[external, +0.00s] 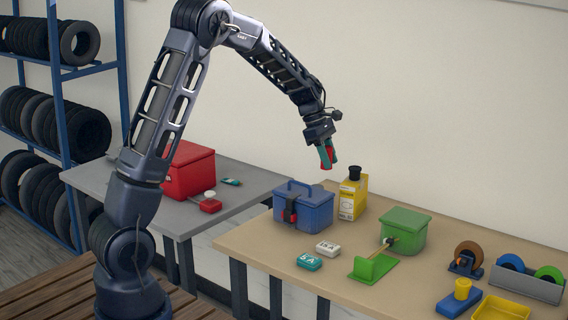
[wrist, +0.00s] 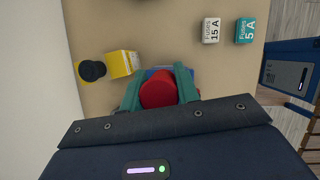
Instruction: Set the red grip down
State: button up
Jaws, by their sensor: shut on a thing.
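The red grip (wrist: 158,92) is held between the teal fingers of my gripper (wrist: 158,98), with its rounded end showing in the wrist view. In the external view my gripper (external: 327,152) hangs in the air above the tan table (external: 232,240), and the red grip (external: 328,162) shows between its fingers. The fingers are shut on it. A blue box (external: 303,207) with a dark and red item on its front stands on the table below and slightly left of my gripper. In the wrist view the blue box is mostly hidden behind the grip and fingers.
A yellow bottle with a black cap (external: 353,195) stands right of the blue box. A green box (external: 405,230), a green stand (external: 374,267), white fuses (external: 328,249) and teal fuses (external: 309,262) are on the table. A grey table with a red box (external: 190,170) stands left.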

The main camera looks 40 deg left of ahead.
aim_at(273, 246)
jog(key=s+a+m+g, duration=0.2)
jog(key=s+a+m, duration=0.15)
jog(key=s, duration=0.55)
jog(key=s+a+m+g, duration=0.1)
jog(key=s+a+m, duration=0.3)
jog(key=s, duration=0.5)
jog(key=shift+m+y, duration=0.3)
jog(key=shift+m, duration=0.05)
jog(key=f, duration=2)
jog(key=shift+d, duration=0.3)
jog(key=o, duration=1)
jog(key=shift+f, duration=0.1)
jog(key=shift+c, duration=0.2)
